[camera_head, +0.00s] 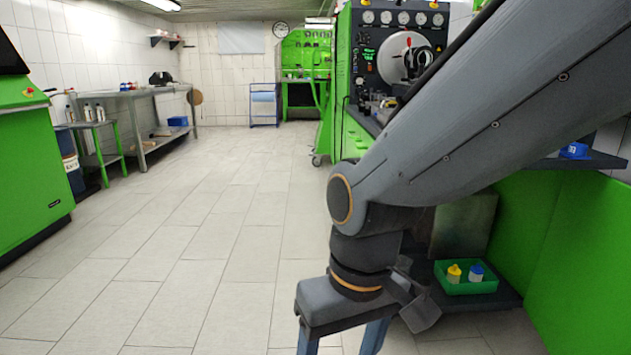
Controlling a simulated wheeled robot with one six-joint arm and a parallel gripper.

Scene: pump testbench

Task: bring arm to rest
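My arm (480,115) reaches in from the upper right and slopes down to a joint near the middle of the picture. Below that joint, my gripper (340,342) hangs pointing down at the bottom edge. Its two blue fingers stand well apart, with only floor visible between them, so it is open. The fingertips are cut off by the picture's lower edge. My gripper is over the tiled floor, left of the low shelf. The arm hides part of the green test bench behind it.
A green tray (467,288) with a yellow-topped and a blue-topped bottle sits on a low dark shelf (508,297) just right of my gripper. The green pump testbench (343,120) stands behind my arm. A green cabinet (30,165) is at far left. The tiled floor (200,250) between is clear.

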